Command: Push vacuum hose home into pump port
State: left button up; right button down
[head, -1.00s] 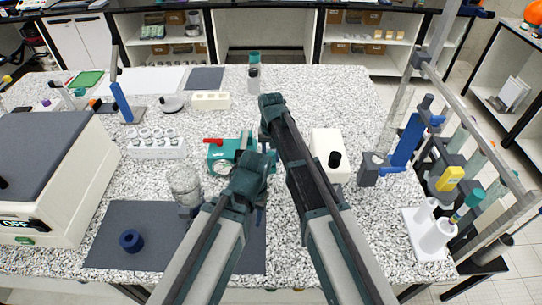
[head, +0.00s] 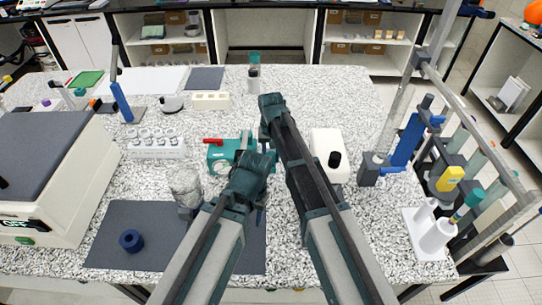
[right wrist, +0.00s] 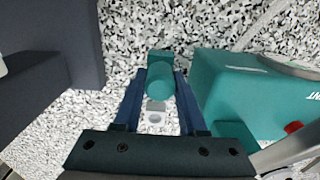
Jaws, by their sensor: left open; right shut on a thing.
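The pump is a teal body with a red lever (head: 213,141) and stands mid-table in the head view, partly covered by my arms. In the right wrist view the teal pump (right wrist: 235,95) is to the right, with a red spot at its lower edge. My right gripper (right wrist: 165,82) has its blue fingers closed around a teal cylindrical piece (right wrist: 160,78), apparently the vacuum hose's end. A small grey block with a round opening (right wrist: 156,116) shows below it. I cannot tell whether the hose is seated. My left gripper (head: 262,214) hangs open near the mat's right edge.
A dark mat (head: 110,250) with a blue ring (head: 131,241) lies in front. A clear jar (head: 185,182) stands near my left gripper. A large boxy machine (head: 55,185) is at left.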

aim_at(271, 153)
pick_arm(q)
jog(key=shift+f+b, duration=0.5)
pick_arm(e)
jog(key=shift+f, duration=0.55)
jog(key=shift+c, duration=1.9)
grip_release()
jog(key=shift+r, duration=0.1)
pick_arm(q)
jog(key=shift+r, duration=0.25)
pick_arm(e)
jog(key=shift+r, duration=0.15)
pick_arm(q)
notch_tip(271, 153, up, 14)
jog(key=p, duration=1.4)
jog(key=shift+f, duration=0.25)
pick_arm(e)
notch_tip(271, 153, up, 14)
jog(key=shift+f, duration=0.25)
pick_arm(q)
jog(key=shift+f, duration=0.1)
